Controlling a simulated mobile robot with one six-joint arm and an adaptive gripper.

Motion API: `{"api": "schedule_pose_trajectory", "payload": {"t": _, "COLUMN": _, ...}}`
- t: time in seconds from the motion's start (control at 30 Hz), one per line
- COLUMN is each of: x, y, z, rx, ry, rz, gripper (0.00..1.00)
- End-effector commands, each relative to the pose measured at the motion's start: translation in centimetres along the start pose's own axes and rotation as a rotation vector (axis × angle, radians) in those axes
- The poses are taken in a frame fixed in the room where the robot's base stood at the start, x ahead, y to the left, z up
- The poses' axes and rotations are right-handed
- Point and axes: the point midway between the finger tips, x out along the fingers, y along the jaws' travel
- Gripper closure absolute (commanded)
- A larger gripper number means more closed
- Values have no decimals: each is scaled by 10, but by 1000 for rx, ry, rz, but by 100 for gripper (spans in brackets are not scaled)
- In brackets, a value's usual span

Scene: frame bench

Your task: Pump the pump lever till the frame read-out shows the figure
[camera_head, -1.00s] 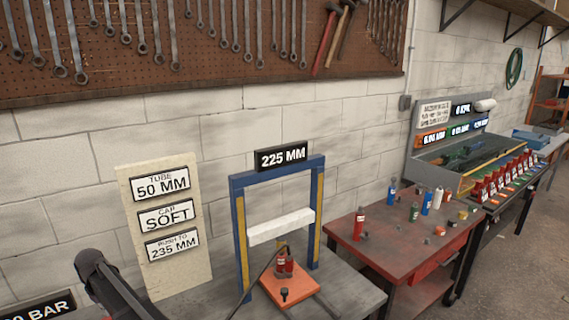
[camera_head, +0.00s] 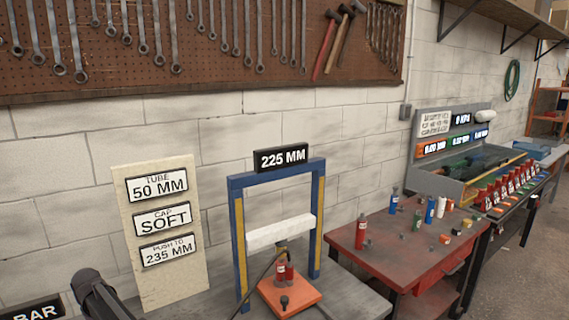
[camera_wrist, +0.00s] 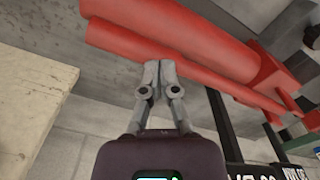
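The frame read-out (camera_head: 282,158) shows 225 MM on top of the blue press frame (camera_head: 237,240). A red jack (camera_head: 284,272) stands on an orange base inside the frame, with a dark hose running down from it. The card board (camera_head: 150,285) reads tube 50 MM, cap SOFT, push to 235 MM. In the wrist view, two long red bars (camera_wrist: 180,62) cross the top and join a red block at the right. I cannot tell which is the pump lever. My gripper (camera_wrist: 153,68) has its fingers together, its tips over the lower bar, with nothing visible between them.
A pressure read-out (camera_head: 35,310) ending in BAR is cut off at bottom left. A red table (camera_head: 375,245) with bottles and small parts stands at the right, with a longer bench beyond. A pegboard (camera_head: 110,80) of wrenches and hammers hangs above.

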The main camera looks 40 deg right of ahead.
Motion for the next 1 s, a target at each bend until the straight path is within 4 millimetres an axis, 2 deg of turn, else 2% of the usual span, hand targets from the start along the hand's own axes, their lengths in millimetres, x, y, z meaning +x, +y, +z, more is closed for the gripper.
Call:
{"api": "schedule_pose_trajectory", "payload": {"t": 0.8, "x": -79, "y": 0, "z": 0, "rx": 0, "ry": 0, "rz": 0, "gripper": 100}}
{"api": "schedule_pose_trajectory", "payload": {"t": 1.0, "x": -90, "y": 0, "z": 0, "rx": 0, "ry": 0, "rz": 0, "gripper": 100}}
